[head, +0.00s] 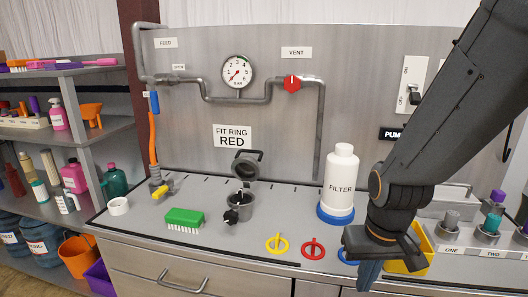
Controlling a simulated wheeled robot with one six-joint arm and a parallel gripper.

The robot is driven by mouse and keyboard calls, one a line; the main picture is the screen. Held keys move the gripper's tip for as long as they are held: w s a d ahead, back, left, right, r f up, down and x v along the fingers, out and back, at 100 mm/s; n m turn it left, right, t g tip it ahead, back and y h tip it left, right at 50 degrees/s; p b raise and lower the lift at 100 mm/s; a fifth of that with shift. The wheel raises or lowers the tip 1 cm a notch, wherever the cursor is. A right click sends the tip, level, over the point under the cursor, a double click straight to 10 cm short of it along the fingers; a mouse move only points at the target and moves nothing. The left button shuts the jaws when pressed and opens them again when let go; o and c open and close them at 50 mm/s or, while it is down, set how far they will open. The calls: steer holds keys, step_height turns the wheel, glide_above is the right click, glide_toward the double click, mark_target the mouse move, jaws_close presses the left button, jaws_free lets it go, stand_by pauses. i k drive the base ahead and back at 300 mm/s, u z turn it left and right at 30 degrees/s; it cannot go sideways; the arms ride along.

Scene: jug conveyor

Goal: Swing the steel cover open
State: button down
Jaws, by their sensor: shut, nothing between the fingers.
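The steel cover (247,164) is a dark round lid standing raised on its hinge behind a small steel pot (241,210). The pot's mouth is uncovered, and a black knob-like part sits at its front. My gripper (368,274) is shut and empty at the lower right, over the counter's front edge. It is well to the right of the cover and apart from it. My arm hides part of the counter behind it.
A white filter bottle (341,180) on a blue base stands between the pot and my arm. Yellow (277,244) and red (313,248) rings lie at the front. A green brush (184,218) is left of the pot. A yellow bin (413,258) is beside my gripper.

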mark_target(246, 169)
steer(key=z, duration=0.5)
steer(key=k, duration=1.2)
steer(key=u, duration=0.05)
steer(key=i, duration=0.55)
steer(key=u, duration=0.95)
steer(key=i, duration=1)
steer(key=z, duration=0.1)
